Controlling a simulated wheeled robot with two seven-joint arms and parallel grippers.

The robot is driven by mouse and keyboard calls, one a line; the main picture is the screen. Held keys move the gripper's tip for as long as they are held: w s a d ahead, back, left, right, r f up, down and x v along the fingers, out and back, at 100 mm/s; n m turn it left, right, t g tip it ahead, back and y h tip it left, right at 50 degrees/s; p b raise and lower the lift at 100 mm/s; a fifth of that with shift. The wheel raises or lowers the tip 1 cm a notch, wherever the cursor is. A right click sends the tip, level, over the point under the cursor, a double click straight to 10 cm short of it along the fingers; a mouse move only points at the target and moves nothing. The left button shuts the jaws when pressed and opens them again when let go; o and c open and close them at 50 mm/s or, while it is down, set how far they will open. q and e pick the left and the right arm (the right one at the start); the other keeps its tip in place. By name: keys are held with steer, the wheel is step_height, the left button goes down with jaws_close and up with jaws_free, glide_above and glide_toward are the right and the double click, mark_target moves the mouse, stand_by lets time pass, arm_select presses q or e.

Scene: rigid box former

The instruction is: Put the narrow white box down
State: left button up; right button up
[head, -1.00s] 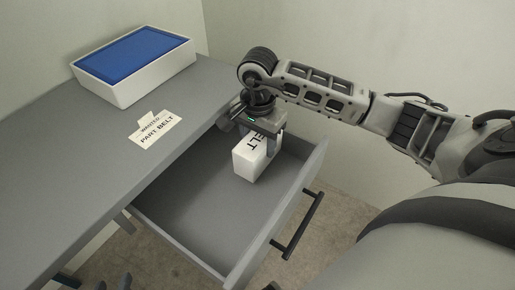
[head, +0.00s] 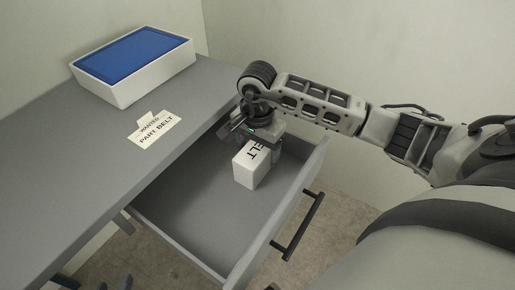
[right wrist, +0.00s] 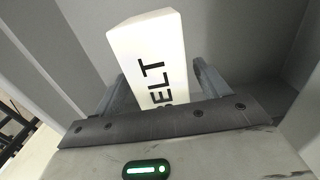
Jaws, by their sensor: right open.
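The narrow white box (head: 246,169) with black "BELT" lettering stands in the open grey drawer (head: 190,217), towards its far end. It appears to rest on the drawer floor. In the right wrist view the box (right wrist: 150,50) lies between the two fingers, with a gap on each side. My right gripper (head: 255,142) is open over the box, with its fingers spread on either side; it also shows in the right wrist view (right wrist: 158,72). The wrist partly hides the box's far end. My left gripper is not in view.
The drawer's front wall with a black handle (head: 298,226) is to the right of the box. On the grey desk (head: 70,185) are a white card (head: 155,130) reading "WANTED PART BELT" and a white tray with a blue inside (head: 132,52). The near drawer floor is clear.

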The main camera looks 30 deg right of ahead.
steer(key=shift+r, duration=0.35)
arm_select(q)
steer(key=r, duration=0.1)
steer(key=r+p, duration=0.1)
steer(key=r, duration=0.1)
steer(key=shift+s+a+t, duration=0.2)
steer(key=shift+a+t, duration=0.15)
steer(key=shift+t, duration=0.05)
arm_select(e)
step_height(320, 180, up, 12)
steer(key=shift+f, duration=0.25)
